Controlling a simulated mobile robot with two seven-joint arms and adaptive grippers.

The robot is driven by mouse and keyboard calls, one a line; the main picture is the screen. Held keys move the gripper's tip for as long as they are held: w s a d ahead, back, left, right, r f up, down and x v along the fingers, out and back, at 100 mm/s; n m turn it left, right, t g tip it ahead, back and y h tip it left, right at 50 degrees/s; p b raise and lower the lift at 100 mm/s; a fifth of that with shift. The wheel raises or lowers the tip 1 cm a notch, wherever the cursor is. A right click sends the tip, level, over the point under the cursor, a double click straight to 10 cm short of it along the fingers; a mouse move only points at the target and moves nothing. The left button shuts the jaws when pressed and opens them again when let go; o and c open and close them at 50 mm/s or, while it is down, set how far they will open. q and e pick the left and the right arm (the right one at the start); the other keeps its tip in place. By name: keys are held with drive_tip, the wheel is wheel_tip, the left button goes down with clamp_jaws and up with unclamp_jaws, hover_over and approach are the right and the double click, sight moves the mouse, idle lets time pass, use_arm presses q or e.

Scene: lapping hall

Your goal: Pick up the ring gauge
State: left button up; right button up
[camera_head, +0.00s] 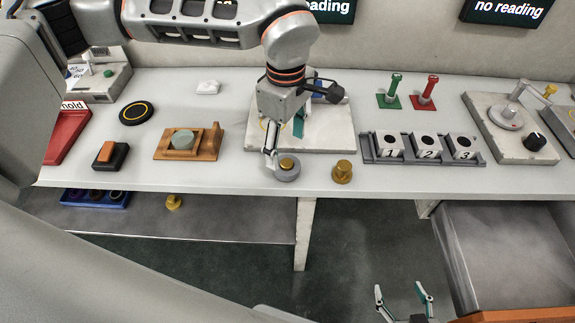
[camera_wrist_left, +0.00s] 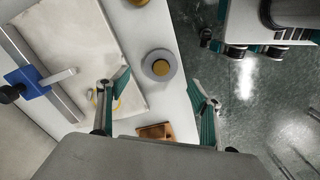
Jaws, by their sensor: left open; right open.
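The ring gauge (camera_head: 288,175) looks like a grey ring around a brass knob (camera_head: 287,163) near the bench's front edge. In the left wrist view the grey ring (camera_wrist_left: 149,68) and its brass centre lie between my open fingers, slightly beyond the tips. My left gripper (camera_head: 283,150) is open and points down just above the ring, partly covering it in the head view. It also shows in the left wrist view (camera_wrist_left: 159,80). Contact between fingers and ring cannot be told. My right gripper (camera_head: 400,288) is open and empty, low in front of the bench.
A bare brass knob (camera_head: 342,172) stands right of the ring. A white plate (camera_head: 330,130) lies behind my left gripper. A wooden holder (camera_head: 168,155) is to the left, and a numbered block rack (camera_head: 480,159) to the right. The bench (camera_head: 235,180) drops off just in front.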

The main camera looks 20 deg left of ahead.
sight(287, 162)
use_arm(q)
wheel_tip(287, 162, down, 6)
drive_tip(key=shift+s+d+r, duration=0.1)
drive_tip(key=shift+c, duration=0.5)
drive_tip(key=c, duration=1.2)
